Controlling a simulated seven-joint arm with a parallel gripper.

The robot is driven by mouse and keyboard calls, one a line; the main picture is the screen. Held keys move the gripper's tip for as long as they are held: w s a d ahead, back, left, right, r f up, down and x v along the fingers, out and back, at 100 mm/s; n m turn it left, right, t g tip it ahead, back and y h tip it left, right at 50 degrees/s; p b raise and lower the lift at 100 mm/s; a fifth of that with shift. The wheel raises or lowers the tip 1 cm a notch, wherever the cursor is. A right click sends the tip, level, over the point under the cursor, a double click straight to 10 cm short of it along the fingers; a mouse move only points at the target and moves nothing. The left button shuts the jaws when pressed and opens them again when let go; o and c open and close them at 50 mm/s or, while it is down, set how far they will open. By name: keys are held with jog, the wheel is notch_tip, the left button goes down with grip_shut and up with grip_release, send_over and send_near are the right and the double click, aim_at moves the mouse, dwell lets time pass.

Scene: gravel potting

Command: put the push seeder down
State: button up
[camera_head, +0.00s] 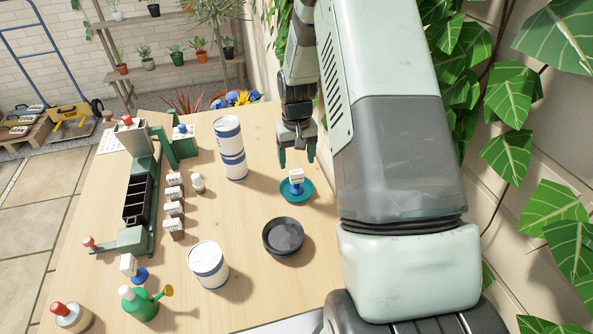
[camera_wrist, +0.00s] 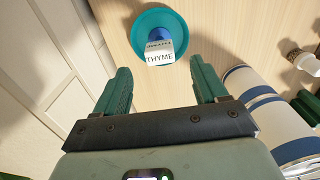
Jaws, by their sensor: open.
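The push seeder (camera_head: 296,178), with a white block marked THYME on a blue lower part, stands on a teal saucer (camera_head: 307,194) at the right of the table. In the wrist view the seeder (camera_wrist: 160,55) shows ahead of my fingers, on the saucer (camera_wrist: 150,17). My gripper (camera_head: 297,161) is above the seeder, fingers pointing down. In the wrist view my gripper (camera_wrist: 160,66) has its fingers wide apart with a gap on both sides of the seeder. It is open and holds nothing.
Stacked white-and-blue cans (camera_head: 229,135) stand left of the saucer. A dark bowl (camera_head: 283,236) and another can (camera_head: 208,263) are nearer the front. A green rack (camera_head: 140,200), small labelled blocks (camera_head: 174,208) and a green watering can (camera_head: 140,305) are at left. A wall is right.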

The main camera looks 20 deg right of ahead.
notch_tip(320, 180, up, 2)
jog(key=shift+r, duration=0.1)
jog(key=s+a+r+t, duration=0.15)
jog(key=s+r, duration=0.35)
jog(key=r, duration=0.6)
jog(key=s+a+r+t, duration=0.15)
jog(key=s+r, duration=0.35)
jog(key=r, duration=0.7)
jog(key=s+a+r+t, duration=0.1)
jog(key=s+r, duration=0.3)
jog(key=s, duration=0.6)
jog(key=s+a+r+t, duration=0.1)
jog(key=s+a+r, duration=0.1)
jog(key=s, duration=0.8)
jog(key=shift+r+t, duration=0.3)
jog(key=shift+r, duration=0.6)
